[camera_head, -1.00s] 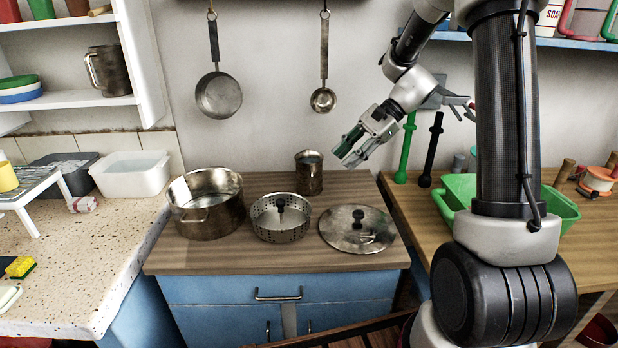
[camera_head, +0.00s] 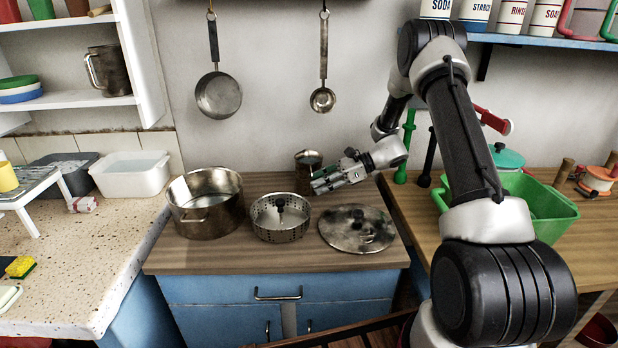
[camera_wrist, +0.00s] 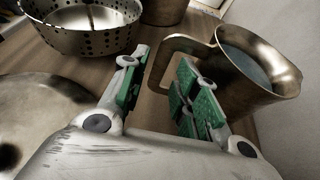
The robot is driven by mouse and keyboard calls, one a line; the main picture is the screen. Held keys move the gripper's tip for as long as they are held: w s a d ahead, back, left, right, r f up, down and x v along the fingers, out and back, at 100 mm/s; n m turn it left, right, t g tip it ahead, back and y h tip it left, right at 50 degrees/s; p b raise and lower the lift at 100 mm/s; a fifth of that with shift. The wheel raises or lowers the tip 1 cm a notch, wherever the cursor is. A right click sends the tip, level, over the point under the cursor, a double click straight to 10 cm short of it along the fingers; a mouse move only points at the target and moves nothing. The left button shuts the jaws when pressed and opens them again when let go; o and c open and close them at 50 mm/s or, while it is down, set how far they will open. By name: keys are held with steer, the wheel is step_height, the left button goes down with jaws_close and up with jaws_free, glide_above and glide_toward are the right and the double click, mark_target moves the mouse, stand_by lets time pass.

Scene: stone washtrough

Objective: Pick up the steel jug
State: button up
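The steel jug (camera_head: 304,160) stands upright at the back of the wooden worktop, behind the colander. My gripper (camera_head: 316,183) is low in front of it and hides most of its body. In the wrist view the jug (camera_wrist: 258,70) is at the upper right, with its open rim and dull inside showing. Its handle (camera_wrist: 172,42) reaches left and down into the gap between the fingers of my gripper (camera_wrist: 163,62). The fingers are apart, with green pads facing each other. I cannot tell whether either finger touches the handle.
A perforated colander (camera_head: 281,222) and a large pot (camera_head: 208,212) stand to the left. A round lid (camera_head: 356,238) lies flat in front of my gripper. Another jug (camera_head: 110,72) is on the wall shelf. A green basin (camera_head: 541,215) is at the right.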

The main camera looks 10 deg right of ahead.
steer(key=x, duration=0.3)
steer(key=shift+s+a+f, duration=0.1)
jaws_close()
